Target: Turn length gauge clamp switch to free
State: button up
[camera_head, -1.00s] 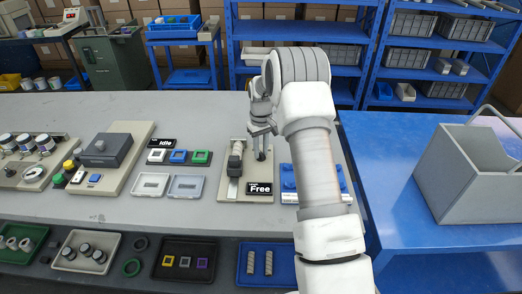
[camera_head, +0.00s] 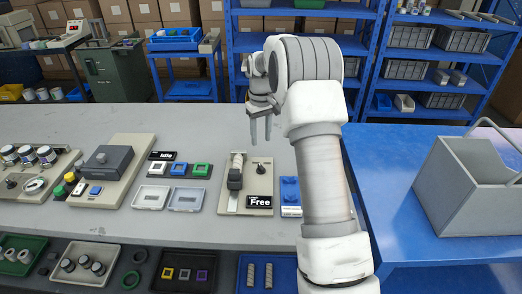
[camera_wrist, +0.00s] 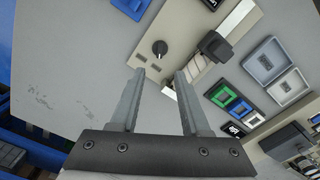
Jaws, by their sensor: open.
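The length gauge is a beige plate (camera_head: 231,205) on the grey bench, with a slide and dark block (camera_head: 235,178). Its clamp switch is a small black knob (camera_head: 261,166) at the plate's right. A black label (camera_head: 260,202) in front of the knob reads "Free". In the wrist view the knob (camera_wrist: 160,47) lies beyond the fingertips, on the plate. My gripper (camera_head: 261,140) is open and empty, pointing down above and behind the knob, apart from it. In the wrist view my gripper (camera_wrist: 160,74) shows its two fingers spread with nothing between them.
A blue block piece (camera_head: 290,193) stands right of the gauge. Left of it are clear trays (camera_head: 186,199), several coloured frames (camera_head: 179,169) under an "Idle" label, and a control box (camera_head: 107,162). The bench behind the gauge is clear. A grey bin (camera_head: 470,190) stands on the blue table.

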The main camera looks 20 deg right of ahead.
notch_tip(320, 180, up, 6)
jog(key=shift+f, duration=0.15)
dwell(0.5)
jog(key=s+a+r+t+p, duration=0.1)
jog(key=s+a+r, duration=0.3)
jog(key=s+r, duration=0.4)
jog(key=s+a+r+t+p, duration=0.15)
jog(key=s+a+r, duration=0.25)
jog(key=s+r, duration=0.4)
jog(key=s+a+f+t, duration=0.1)
jog(key=s+a, duration=0.1)
jog(key=s, duration=0.8)
jog(key=s+a+f+m+t, duration=0.1)
jog(key=s+a+t, duration=0.1)
jog(key=s, duration=0.8)
jog(key=shift+m, duration=0.3)
